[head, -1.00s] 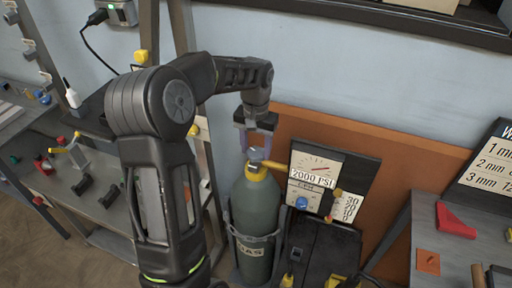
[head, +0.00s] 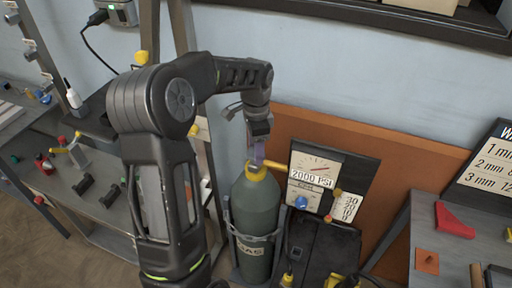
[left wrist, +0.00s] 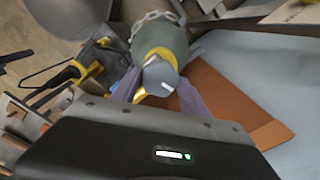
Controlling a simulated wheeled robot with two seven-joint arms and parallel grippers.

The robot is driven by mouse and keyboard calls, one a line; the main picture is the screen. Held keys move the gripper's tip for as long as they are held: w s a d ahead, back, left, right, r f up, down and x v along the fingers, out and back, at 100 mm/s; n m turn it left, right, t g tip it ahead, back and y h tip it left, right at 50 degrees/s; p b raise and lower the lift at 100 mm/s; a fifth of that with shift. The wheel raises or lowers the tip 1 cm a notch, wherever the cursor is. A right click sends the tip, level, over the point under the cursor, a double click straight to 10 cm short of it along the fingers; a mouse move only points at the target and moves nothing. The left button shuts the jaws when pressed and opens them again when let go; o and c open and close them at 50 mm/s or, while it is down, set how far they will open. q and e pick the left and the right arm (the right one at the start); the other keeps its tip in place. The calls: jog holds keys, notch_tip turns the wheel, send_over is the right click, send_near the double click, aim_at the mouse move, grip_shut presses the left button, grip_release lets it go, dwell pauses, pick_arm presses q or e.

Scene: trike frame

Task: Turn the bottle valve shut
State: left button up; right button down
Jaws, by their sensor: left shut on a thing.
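The gas bottle (head: 255,212) stands upright in its holder, dark green with a yellow collar (head: 256,174) at its neck. My left gripper (head: 257,156) points down over the bottle's top. In the left wrist view its two purple fingers (left wrist: 158,92) are on either side of the grey valve knob (left wrist: 160,77), shut on it. The knob carries a white mark. In the head view the fingers and wrist mostly hide the knob. My right gripper is not in view.
A gauge panel reading 2000 PSI (head: 311,177) stands right of the bottle, joined by a yellow pipe (head: 275,164). An orange board (head: 400,150) is behind. A bench with small parts (head: 110,215) is at left, another table (head: 440,215) at right.

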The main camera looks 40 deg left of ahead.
pick_arm(q)
jog(key=shift+m, duration=1.2)
jog(key=o, duration=1.4)
jog(key=shift+c, duration=0.2)
jog(key=shift+r+b, duration=0.3)
jog(key=shift+r, duration=3.6)
